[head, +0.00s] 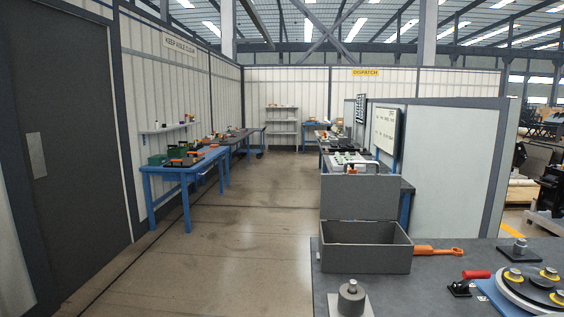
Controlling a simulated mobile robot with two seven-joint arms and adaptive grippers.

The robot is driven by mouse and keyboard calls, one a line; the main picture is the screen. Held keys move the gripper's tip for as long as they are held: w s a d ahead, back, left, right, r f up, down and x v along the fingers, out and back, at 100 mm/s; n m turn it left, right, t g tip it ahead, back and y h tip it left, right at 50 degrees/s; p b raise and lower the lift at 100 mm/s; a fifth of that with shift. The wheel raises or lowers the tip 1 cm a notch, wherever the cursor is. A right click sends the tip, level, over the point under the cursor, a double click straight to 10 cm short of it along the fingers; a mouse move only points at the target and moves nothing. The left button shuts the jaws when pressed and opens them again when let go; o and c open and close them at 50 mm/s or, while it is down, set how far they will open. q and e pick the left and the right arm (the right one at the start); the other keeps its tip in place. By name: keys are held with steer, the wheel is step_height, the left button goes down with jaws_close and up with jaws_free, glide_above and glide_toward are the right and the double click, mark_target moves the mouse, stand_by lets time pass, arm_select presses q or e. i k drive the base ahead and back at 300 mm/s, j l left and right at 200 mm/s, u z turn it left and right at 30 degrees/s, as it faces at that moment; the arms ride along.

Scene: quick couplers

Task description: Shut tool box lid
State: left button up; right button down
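The grey tool box (366,258) stands on the dark worktop at the lower right of the head view. Its lid (358,197) is open and stands upright at the back edge of the box. The part of the inside that I can see is dark and looks empty; the floor of the box is hidden by its front wall. Neither of my grippers shows in this view.
An orange-handled tool (438,251) lies right of the box. A grey cylinder on a plate (350,300) stands in front. A red-handled clamp (468,283) and a round fixture (535,288) are at right. Open floor (220,255) lies left of the worktop.

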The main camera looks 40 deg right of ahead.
mark_target(344, 196)
steer(key=i+j+u, duration=0.45)
steer(key=i+u, duration=0.3)
steer(key=i, duration=0.2)
steer(key=i+l+z, duration=0.1)
steer(key=i+z, duration=0.15)
steer(key=z, duration=0.2)
steer(key=i+z, duration=0.3)
steer(key=z, duration=0.15)
steer(key=i+j+z, duration=0.1)
steer(key=i+z, duration=0.55)
steer(key=z, duration=0.15)
steer(key=i+j+z, duration=0.1)
steer(key=i+z, duration=0.25)
steer(key=i+j+z, duration=0.1)
steer(key=z, duration=0.3)
steer(key=i+j, duration=0.05)
